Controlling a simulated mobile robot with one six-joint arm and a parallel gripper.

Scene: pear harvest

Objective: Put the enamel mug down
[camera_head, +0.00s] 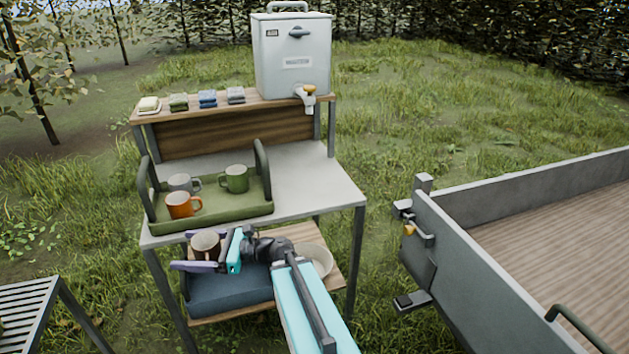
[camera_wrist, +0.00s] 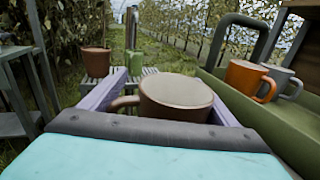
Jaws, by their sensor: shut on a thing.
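A cream and brown enamel mug (camera_head: 205,245) is held between the purple fingers of my gripper (camera_head: 198,254), in front of the table's near edge and above the lower shelf. In the wrist view the mug (camera_wrist: 176,98) stands upright between the two fingers (camera_wrist: 165,105), with its handle to the left. The green tray (camera_head: 235,212) on the table top holds an orange mug (camera_head: 179,205), a grey mug (camera_head: 183,183) and a green mug (camera_head: 234,179). My gripper is lower than the tray's mugs and in front of them in the head view.
The table top (camera_head: 315,185) is clear right of the tray. A water dispenser (camera_head: 292,60) and folded cloths (camera_head: 207,98) stand on the raised back shelf. A dark blue cushion-like bin (camera_head: 225,290) and pale bowl (camera_head: 318,259) sit below. A trailer (camera_head: 440,250) stands right.

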